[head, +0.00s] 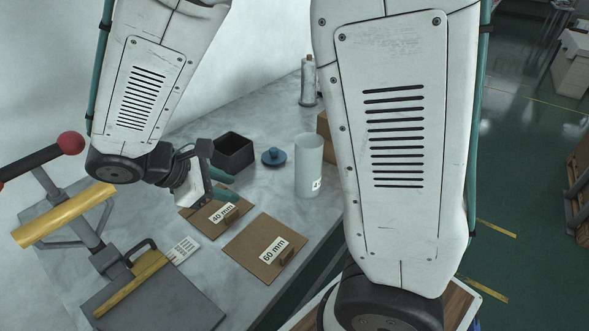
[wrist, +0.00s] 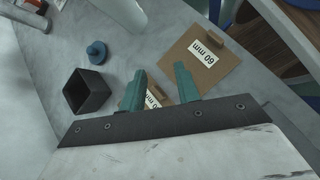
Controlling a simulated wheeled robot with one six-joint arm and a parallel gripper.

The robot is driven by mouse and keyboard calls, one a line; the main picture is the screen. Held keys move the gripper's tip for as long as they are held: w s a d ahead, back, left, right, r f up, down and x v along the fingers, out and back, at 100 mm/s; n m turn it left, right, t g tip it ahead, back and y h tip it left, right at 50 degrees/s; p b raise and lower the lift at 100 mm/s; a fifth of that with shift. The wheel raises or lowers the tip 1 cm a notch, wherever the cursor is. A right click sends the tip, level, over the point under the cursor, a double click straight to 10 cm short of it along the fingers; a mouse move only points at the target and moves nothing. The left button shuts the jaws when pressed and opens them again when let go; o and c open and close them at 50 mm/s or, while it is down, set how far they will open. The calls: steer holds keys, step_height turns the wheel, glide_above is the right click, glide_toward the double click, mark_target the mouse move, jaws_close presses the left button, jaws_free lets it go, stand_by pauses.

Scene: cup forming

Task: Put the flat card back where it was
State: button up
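Two flat brown cards lie on the grey table in the head view. The 40 mm card (head: 205,226) is partly under my gripper (head: 235,187), and the 60 mm card (head: 247,250) lies nearer the front edge. Each has a white label and a small raised brown tab. Part of the 40 mm card (wrist: 160,98) shows between and below the fingers; the rest is hidden.
A black open box (head: 233,152), a blue knobbed lid (head: 274,157) and a white cylinder (head: 309,167) stand behind the cards. A lever press (head: 95,250) with a red knob is at left, with a small white printed card (head: 183,250) beside it.

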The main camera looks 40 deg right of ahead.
steer(key=s+d+r+m+t+y, duration=0.1)
steer(key=s+d+r+m+y, duration=0.1)
steer(key=s+r+m+y, duration=0.2)
steer(key=s+d+r+m+t+y, duration=0.1)
steer(key=s+d+r+m+y, duration=0.2)
steer(key=s+r+m, duration=0.3)
steer(key=shift+s+d+r+m+t+y, duration=0.35)
steer(key=shift+s+m+y, duration=0.8)
steer(key=shift+s, duration=1.6)
steer(key=shift+m+h, duration=0.25)
